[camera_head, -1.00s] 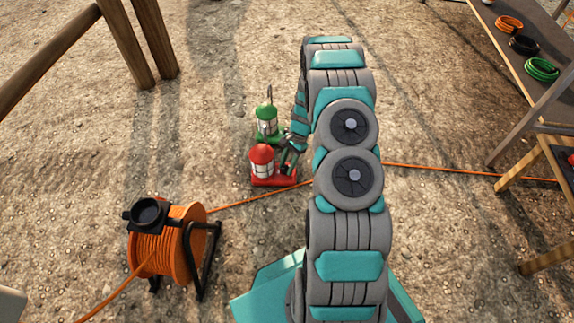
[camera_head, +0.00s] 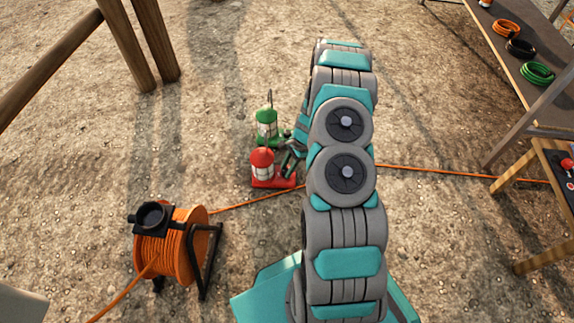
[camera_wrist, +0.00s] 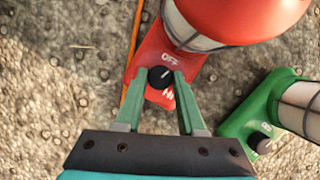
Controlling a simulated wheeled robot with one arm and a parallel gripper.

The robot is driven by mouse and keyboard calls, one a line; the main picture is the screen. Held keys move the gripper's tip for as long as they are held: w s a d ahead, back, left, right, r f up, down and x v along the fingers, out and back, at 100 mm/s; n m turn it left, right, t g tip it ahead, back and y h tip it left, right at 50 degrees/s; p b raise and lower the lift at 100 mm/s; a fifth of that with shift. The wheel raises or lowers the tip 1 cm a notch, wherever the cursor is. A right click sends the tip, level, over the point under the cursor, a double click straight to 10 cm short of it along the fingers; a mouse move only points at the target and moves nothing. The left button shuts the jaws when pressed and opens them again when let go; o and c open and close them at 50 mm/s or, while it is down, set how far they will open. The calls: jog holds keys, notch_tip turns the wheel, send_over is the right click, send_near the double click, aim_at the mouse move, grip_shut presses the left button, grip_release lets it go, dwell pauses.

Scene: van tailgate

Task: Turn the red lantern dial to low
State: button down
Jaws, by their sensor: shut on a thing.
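The red lantern (camera_head: 262,163) stands on the ground left of my arm, and its red top fills the upper right of the wrist view (camera_wrist: 235,15). Its red base carries a black dial (camera_wrist: 160,77) with a white mark, with "OFF" printed above it and partly hidden lettering below. My gripper (camera_wrist: 161,84) is shut on the dial, one green finger on each side. The dial's white mark appears to point up and right, toward the "OFF" lettering. In the head view the fingers are mostly hidden behind my arm.
A green lantern (camera_head: 266,122) stands just behind the red one; its own dial (camera_wrist: 264,146) shows in the wrist view. An orange cable reel (camera_head: 172,252) is at lower left, with its cable along the ground. Tables with coiled cables (camera_head: 537,73) stand at right.

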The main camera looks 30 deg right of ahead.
jog(key=m+t+p, duration=0.1)
jog(key=m, duration=0.1)
jog(key=m+p, duration=0.1)
jog(key=m, duration=0.1)
jog(key=shift+s+a+r+t, duration=0.1)
jog(key=shift+s+a+t, duration=0.05)
jog(key=shift+t, duration=0.25)
jog(key=shift+m+t+h+p, duration=0.4)
jog(key=shift+m+t+p, duration=0.1)
jog(key=shift+m, duration=1.2)
jog(key=c, duration=0.5)
grip_release()
jog(key=p+v, duration=0.1)
jog(key=v, duration=0.6)
jog(key=shift+s+r, duration=0.15)
jog(key=shift+r, duration=0.1)
